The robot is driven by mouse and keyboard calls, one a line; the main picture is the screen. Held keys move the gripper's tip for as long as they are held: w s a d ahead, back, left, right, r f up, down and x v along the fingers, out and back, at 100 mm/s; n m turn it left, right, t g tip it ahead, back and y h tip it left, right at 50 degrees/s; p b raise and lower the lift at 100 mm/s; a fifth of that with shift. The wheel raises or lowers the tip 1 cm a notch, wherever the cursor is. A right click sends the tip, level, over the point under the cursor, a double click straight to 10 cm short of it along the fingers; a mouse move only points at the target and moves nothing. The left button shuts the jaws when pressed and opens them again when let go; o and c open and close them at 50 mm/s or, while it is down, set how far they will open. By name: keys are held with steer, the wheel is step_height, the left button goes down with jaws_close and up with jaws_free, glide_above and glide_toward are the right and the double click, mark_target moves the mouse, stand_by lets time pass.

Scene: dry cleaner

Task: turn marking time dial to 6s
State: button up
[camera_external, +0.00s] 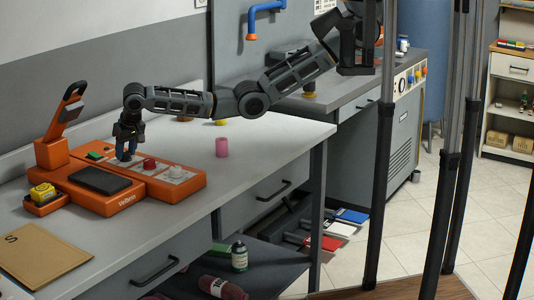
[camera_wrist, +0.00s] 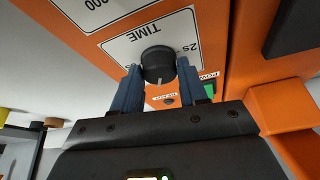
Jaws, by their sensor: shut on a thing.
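The marking time dial (camera_wrist: 157,62) is a round black knob with a white pointer line, on a white plate (camera_wrist: 118,47) marked TIME, upside down in the wrist view. The line points toward the bottom of that view; I cannot read which mark it matches. My gripper (camera_wrist: 160,82) has its blue fingers on both sides of the knob and is shut on it. In the external view my gripper (camera_external: 126,155) reaches down onto the orange Velbrin machine (camera_external: 120,202) and hides the dial.
A green switch (camera_external: 95,155) and an upright orange lever (camera_external: 65,115) are to the left. A pink cylinder (camera_external: 222,147) stands on the counter (camera_external: 265,155).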

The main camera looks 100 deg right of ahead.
steer(key=shift+m, duration=0.3)
stand_by(0.4)
steer(key=o, duration=1)
steer(key=v, duration=0.7)
steer(key=shift+a+r+b, duration=0.25)
steer(key=shift+r+b, duration=0.1)
steer(key=shift+b, duration=0.05)
